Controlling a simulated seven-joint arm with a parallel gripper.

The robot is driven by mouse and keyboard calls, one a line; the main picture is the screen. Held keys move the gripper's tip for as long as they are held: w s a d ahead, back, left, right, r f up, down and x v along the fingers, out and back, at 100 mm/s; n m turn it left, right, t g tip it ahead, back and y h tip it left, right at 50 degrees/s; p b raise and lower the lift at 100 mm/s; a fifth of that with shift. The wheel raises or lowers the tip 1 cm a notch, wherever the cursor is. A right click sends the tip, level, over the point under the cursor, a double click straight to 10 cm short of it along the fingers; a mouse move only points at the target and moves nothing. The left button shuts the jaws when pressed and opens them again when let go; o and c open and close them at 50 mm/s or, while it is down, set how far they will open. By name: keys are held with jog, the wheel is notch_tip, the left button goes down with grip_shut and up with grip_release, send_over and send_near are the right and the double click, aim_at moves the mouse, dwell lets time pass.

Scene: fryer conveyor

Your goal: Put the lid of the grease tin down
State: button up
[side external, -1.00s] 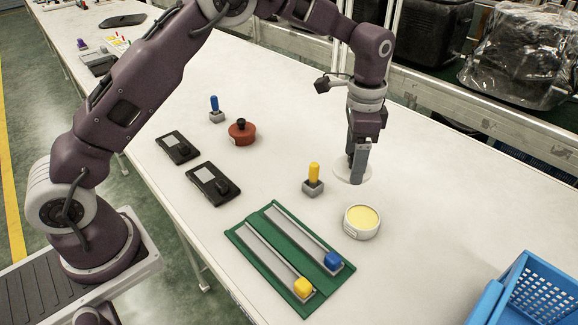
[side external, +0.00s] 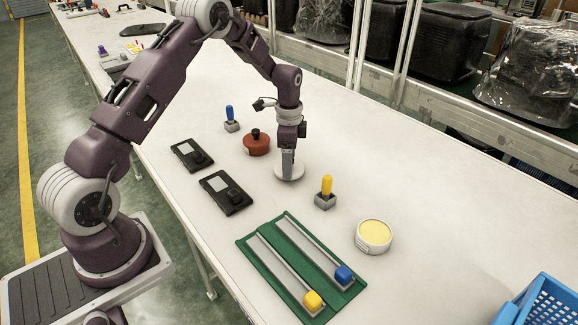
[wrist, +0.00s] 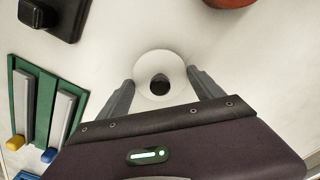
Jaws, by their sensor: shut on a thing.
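The grease tin (side external: 373,238) is a round white tin with pale yellow contents, standing uncovered on the table in the side view. Its lid (side external: 280,172) is a pale flat disc with a dark-topped knob, left of and behind the tin. My gripper (side external: 288,174) points down over the lid and is shut on it. In the wrist view the lid (wrist: 160,63) shows between the fingers, with its knob in the middle. I cannot tell whether the lid touches the table or hangs just above it.
A red-brown lidded pot (side external: 257,148) stands close behind the lid. A yellow-handled block (side external: 325,200) stands between lid and tin. Two black devices (side external: 228,193) lie to the left. A green slider board (side external: 285,272) is in front. Blue crate (side external: 545,305) at right.

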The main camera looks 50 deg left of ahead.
jog(key=shift+f, duration=0.95)
jog(key=shift+f, duration=0.15)
jog(key=o, duration=1.3)
